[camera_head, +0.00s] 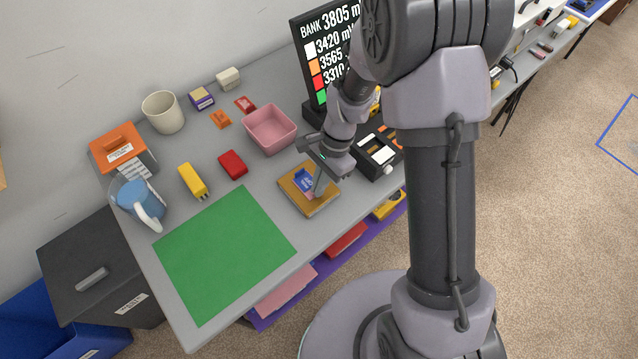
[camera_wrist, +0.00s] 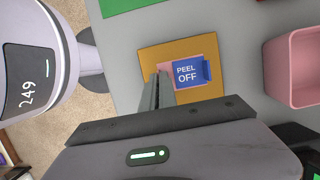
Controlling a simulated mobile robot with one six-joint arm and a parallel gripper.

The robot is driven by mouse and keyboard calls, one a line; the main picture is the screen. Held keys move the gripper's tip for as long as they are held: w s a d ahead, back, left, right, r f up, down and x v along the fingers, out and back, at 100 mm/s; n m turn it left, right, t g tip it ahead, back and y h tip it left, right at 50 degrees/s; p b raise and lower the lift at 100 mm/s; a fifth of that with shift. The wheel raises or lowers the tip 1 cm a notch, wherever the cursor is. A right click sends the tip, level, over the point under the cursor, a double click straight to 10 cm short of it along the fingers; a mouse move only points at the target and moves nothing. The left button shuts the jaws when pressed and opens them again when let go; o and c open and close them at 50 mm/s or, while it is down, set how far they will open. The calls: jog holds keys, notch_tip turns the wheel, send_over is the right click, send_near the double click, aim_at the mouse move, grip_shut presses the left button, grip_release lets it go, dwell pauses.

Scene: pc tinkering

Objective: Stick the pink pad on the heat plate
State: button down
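The pink pad (camera_wrist: 196,86) is over the middle of the square golden-brown heat plate (camera_wrist: 150,56). A blue film marked "PEEL OFF" (camera_wrist: 187,73) covers much of the pad, with a raised tab on its right side. My gripper (camera_wrist: 162,73) points down with its two fingers close together at the pad's left end and looks shut on it. The fingers hide part of the pad. In the head view, the heat plate (camera_head: 292,194) lies near the table's front edge, with the blue film (camera_head: 304,180) beside my fingers. Whether the pad touches the plate cannot be told.
A pink bin (camera_head: 270,130) stands behind the plate and a dark tray (camera_head: 377,157) stands to its right. A green mat (camera_head: 224,252) lies empty at the left. A red block (camera_head: 233,164) and a yellow block (camera_head: 193,181) lie behind it.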

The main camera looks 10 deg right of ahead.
jog(key=c, duration=1.6)
grip_release()
jog(key=p+v, duration=0.7)
jog(key=v, duration=1)
jog(key=shift+d+r, duration=0.1)
jog(key=shift+r, duration=0.1)
jog(key=s+r+n+t, duration=0.2)
jog(key=s+r+t, duration=0.15)
jog(key=r, duration=0.65)
jog(key=s+r+n+t, duration=0.1)
jog(key=s+r, duration=0.1)
jog(key=s, duration=0.2)
jog(key=s+d+r+n+t, duration=0.1)
jog(key=s+r+n+t, duration=0.1)
jog(key=s, duration=0.3)
jog(key=s+r+n+t, duration=0.1)
jog(key=s+r, duration=0.3)
jog(key=s, duration=0.1)
jog(key=shift+d+r+n+h, duration=0.1)
jog(key=shift+d+n+h, duration=0.25)
jog(key=shift+n+h, duration=0.05)
